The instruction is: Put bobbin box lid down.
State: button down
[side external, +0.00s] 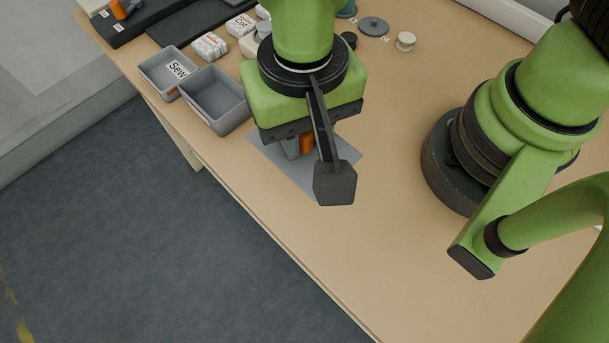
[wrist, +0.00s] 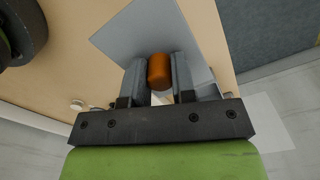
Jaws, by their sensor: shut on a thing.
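My gripper (wrist: 159,75) points down over the front part of the table and is shut on an orange upright grip (wrist: 159,72), which I take to be the handle of the bobbin box lid. The orange also shows beneath the wrist in the side view (side external: 306,144). A thin, flat grey sheet (side external: 337,156) lies below the fingers, and it also shows in the wrist view (wrist: 135,35). I cannot tell whether it is the lid itself or a mat, nor whether the held piece touches it. My wrist hides much of this area.
An open grey box (side external: 215,103) stands left of my gripper, beside a smaller box marked "Sew" (side external: 167,74). White wrapped packs (side external: 211,46), a grey disc (side external: 373,26) and a pale spool (side external: 405,41) lie farther back. The table's front edge is close; bare table lies to the right.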

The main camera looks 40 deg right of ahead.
aim_at(304, 173)
notch_tip(304, 173, down, 10)
jog(key=shift+r, duration=0.25)
jog(key=shift+s+f, duration=0.1)
jog(key=shift+f, duration=0.05)
jog(key=c, duration=0.9)
grip_release()
jog(key=shift+c, duration=0.2)
